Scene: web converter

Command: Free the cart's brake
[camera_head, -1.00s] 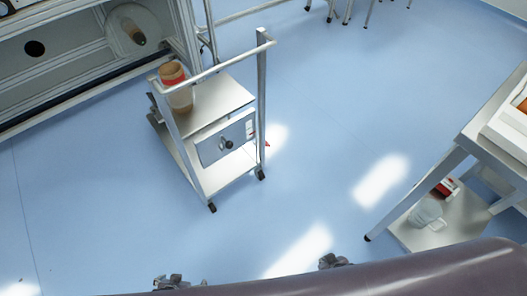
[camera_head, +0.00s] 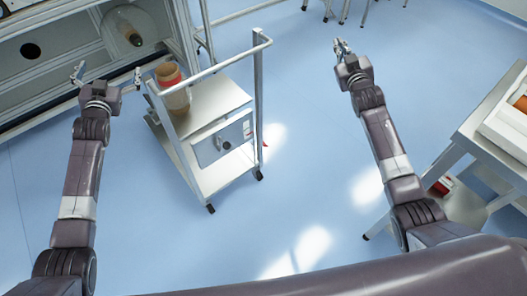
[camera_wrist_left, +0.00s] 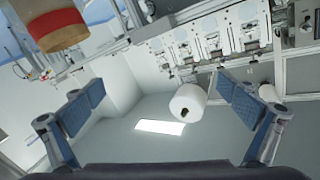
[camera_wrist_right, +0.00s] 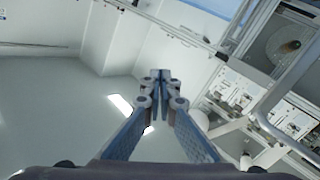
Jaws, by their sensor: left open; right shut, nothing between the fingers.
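The cart (camera_head: 218,97) stands on the blue floor in the middle of the head view, with a push bar on its frame, an upper shelf and a lower shelf. A grey box with a dark round knob (camera_head: 226,145) is on its front side, and a small red part (camera_head: 264,144) shows beside its right post. Which part is the brake I cannot tell. My left gripper (camera_head: 106,75) is open and empty, left of the cart near the push bar's left end. My right gripper (camera_head: 341,46) is shut and empty, raised to the right of the cart, apart from it.
A brown roll with a red band (camera_head: 172,88) stands on the cart. The machine (camera_head: 75,60) is behind at the left. A steel table (camera_head: 470,140) with a red item (camera_head: 442,186) below is at the right. Floor between cart and table is clear.

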